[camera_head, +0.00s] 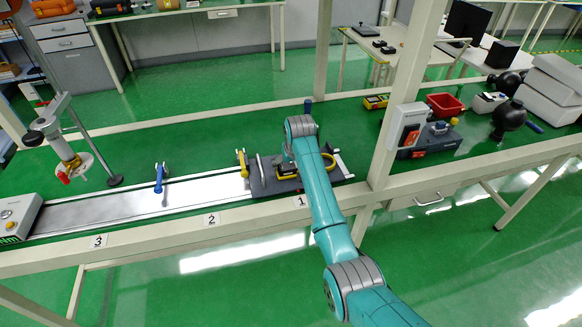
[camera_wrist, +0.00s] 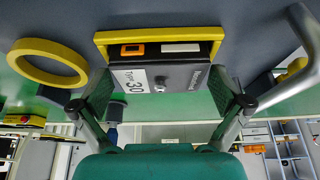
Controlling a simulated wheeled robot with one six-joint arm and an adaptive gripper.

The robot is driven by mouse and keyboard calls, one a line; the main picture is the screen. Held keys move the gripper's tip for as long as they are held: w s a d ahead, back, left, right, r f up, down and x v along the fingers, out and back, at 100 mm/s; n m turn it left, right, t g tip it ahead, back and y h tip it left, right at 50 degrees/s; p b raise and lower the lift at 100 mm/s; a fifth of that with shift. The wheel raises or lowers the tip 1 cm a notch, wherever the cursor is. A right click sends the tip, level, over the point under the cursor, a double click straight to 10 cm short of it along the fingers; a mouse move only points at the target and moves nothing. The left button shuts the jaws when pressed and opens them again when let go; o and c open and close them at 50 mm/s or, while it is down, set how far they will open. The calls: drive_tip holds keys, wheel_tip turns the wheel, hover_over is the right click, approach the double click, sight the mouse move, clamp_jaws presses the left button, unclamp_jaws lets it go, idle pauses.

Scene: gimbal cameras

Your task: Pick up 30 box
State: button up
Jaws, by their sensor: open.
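The 30 box (camera_wrist: 160,78) is a dark grey box with a white "30" label, a yellow frame edge, an orange-rimmed window and a pale strip. My gripper (camera_wrist: 160,102) is open in the wrist view, with one dark finger pad on each side of the box. Small gaps seem to show between the pads and the box; contact cannot be told. In the head view, part of the box (camera_head: 287,170) shows on a dark grey plate (camera_head: 262,186), partly hidden by my arm. My gripper is hidden there.
A yellow ring (camera_wrist: 47,62) lies beside the box. A metal handle (camera_wrist: 300,50) rises close to my finger on the other side. A long metal track (camera_head: 120,208) runs left, with a blue clamp (camera_head: 159,178). A frame post (camera_head: 400,100) stands right of my arm.

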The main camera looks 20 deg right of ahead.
drive_tip(key=c, duration=1)
drive_tip(key=shift+r, duration=0.15)
